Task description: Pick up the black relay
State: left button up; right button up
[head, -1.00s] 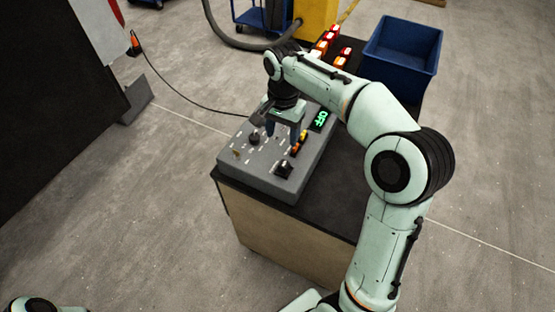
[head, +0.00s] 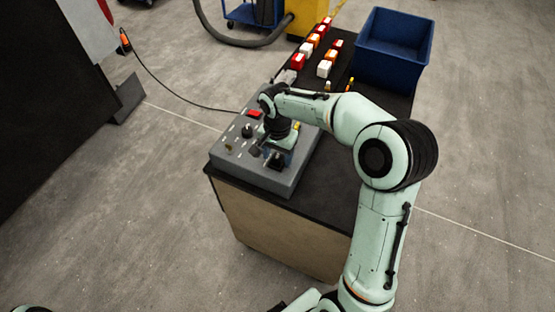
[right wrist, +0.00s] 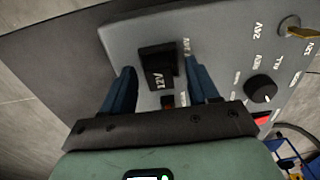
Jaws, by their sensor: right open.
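The black relay (right wrist: 158,60), marked 12V, sits on the grey control panel (right wrist: 125,35) in the right wrist view. My right gripper (right wrist: 159,72) is open, with one blue finger on each side of the relay and a visible gap at each side. In the head view the right gripper (head: 279,154) is low over the near right part of the grey panel (head: 228,160). The relay (head: 275,163) is a dark patch there, partly hidden by the gripper. My left gripper is out of view.
The panel has a black knob (right wrist: 261,88) and a key switch (right wrist: 290,27). It stands on a black-topped bench (head: 325,205). Several red, orange and white blocks (head: 324,68) stand at the back, beside a blue bin (head: 393,50). A cable runs left from the panel.

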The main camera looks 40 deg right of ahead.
grip_shut()
jog(key=shift+r, duration=0.15)
